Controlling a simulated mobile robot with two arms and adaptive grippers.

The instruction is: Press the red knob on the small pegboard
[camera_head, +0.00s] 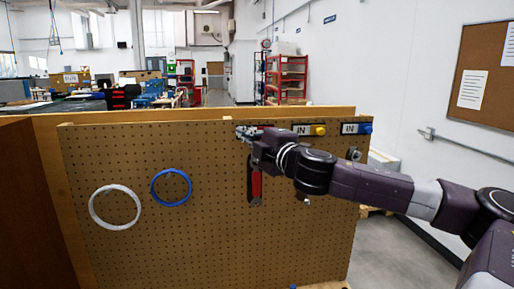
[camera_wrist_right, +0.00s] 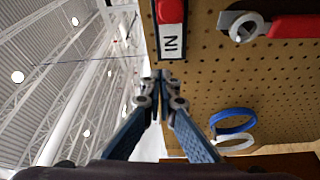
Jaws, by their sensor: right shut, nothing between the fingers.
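The pegboard (camera_head: 200,235) stands upright in front of me and also shows in the right wrist view (camera_wrist_right: 215,75). The red knob (camera_wrist_right: 170,11) sits on a plate with an IN label (camera_wrist_right: 171,42) near the board's top edge, seen in the right wrist view. In the head view my right gripper mostly hides this spot. My right gripper (camera_head: 243,132) is shut and empty at the board's upper middle. In the wrist view its fingertips (camera_wrist_right: 161,84) are just below the IN label; I cannot tell whether they touch the board. My left gripper is not in view.
A yellow knob (camera_head: 319,130) and a blue knob (camera_head: 365,128) sit to the right along the top edge. A red-handled tool (camera_head: 255,187) hangs below my right gripper. A white ring (camera_head: 93,211) and a blue ring (camera_head: 154,190) hang on the left.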

